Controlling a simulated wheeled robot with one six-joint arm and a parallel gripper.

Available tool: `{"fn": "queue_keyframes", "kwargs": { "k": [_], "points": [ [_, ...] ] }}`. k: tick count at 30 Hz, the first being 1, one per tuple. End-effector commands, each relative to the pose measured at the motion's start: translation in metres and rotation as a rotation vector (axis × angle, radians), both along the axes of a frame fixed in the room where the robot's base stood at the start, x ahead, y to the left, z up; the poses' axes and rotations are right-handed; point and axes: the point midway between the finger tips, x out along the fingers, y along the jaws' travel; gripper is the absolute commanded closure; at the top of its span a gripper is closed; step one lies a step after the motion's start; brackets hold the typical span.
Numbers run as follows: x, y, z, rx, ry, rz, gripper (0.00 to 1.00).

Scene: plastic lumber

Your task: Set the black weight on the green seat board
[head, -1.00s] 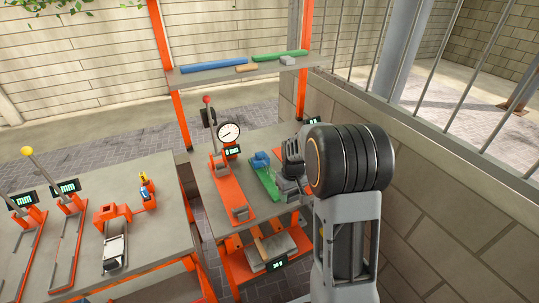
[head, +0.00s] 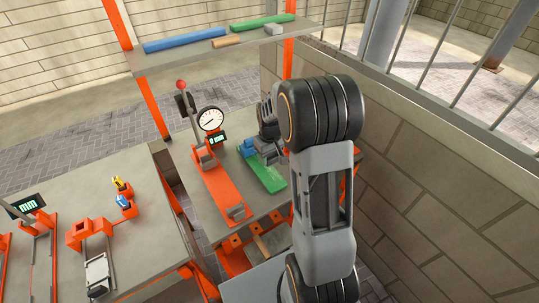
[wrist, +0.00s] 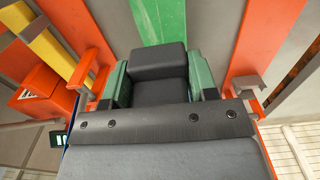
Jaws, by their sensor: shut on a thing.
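The black weight (wrist: 158,58) is a dark stepped block in the wrist view. It sits between the two green-padded fingers of my gripper (wrist: 160,84), which is shut on it. The green seat board (wrist: 158,18) shows just beyond the weight in that view. In the head view the green seat board (head: 270,180) lies on the bench beside a long orange frame. My gripper (head: 266,152) is over its far part, close to a blue piece (head: 249,148). My arm hides part of this area. I cannot tell whether the weight touches the board.
An orange frame with a lever and a round dial (head: 211,119) stands left of the board. A shelf (head: 205,55) behind holds blue and green bars. A block wall (head: 420,170) closes the right side. Another bench (head: 140,245) with orange fixtures is at left.

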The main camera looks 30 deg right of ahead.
Motion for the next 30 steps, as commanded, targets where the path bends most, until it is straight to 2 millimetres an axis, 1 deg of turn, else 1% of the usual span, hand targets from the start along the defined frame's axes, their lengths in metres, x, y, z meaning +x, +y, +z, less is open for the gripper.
{"fn": "queue_keyframes", "kwargs": {
  "k": [3,8,14,24,30],
  "points": [
    [-0.001,0.0,0.001,0.0,-0.003,0.001,0.94],
    [0.0,0.001,-0.006,0.0,-0.002,0.003,0.94],
    [0.0,0.001,-0.02,0.0,-0.003,0.003,0.94],
    [-0.001,0.001,-0.051,0.0,-0.002,0.003,0.94],
    [0.0,0.001,-0.059,-0.001,-0.003,0.002,0.94]
  ]
}}
